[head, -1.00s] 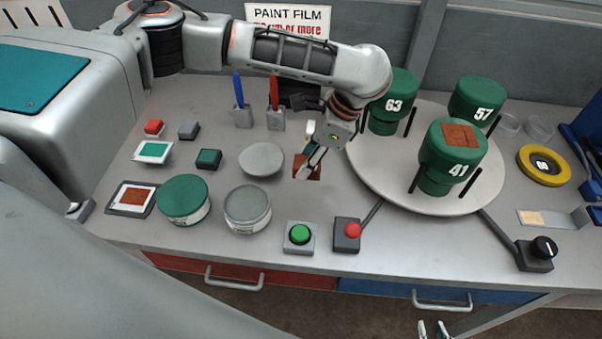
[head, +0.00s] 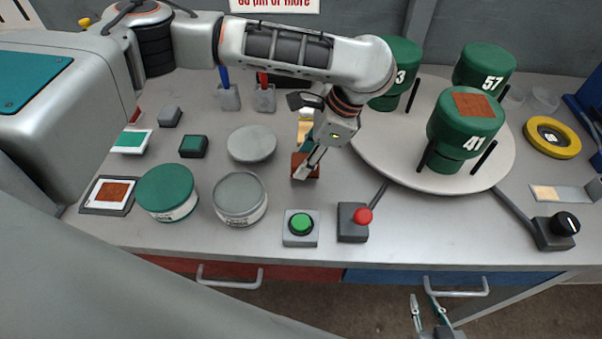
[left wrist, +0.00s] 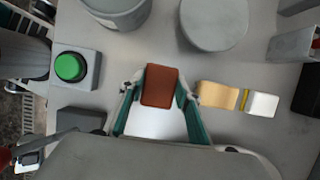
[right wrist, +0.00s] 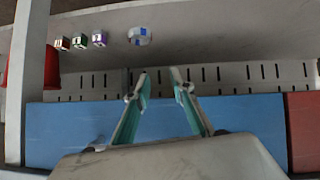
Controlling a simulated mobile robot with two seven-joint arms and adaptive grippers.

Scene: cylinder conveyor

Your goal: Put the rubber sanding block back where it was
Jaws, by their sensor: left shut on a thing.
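The rubber sanding block (head: 307,166), reddish-brown, is at mid-bench, left of the round white turntable (head: 395,160). My left gripper (head: 304,174) is shut on it. The left wrist view shows the block (left wrist: 160,86) between the two teal-lined fingers. I cannot tell whether its underside touches the bench. A tan strip (left wrist: 217,95) lies just right of the block in that view. My right gripper (head: 427,304) is low at the front, below the bench edge. In the right wrist view (right wrist: 158,85) its fingers are apart and empty.
Green cylinders, one marked 41 (head: 466,120), stand on the turntable.

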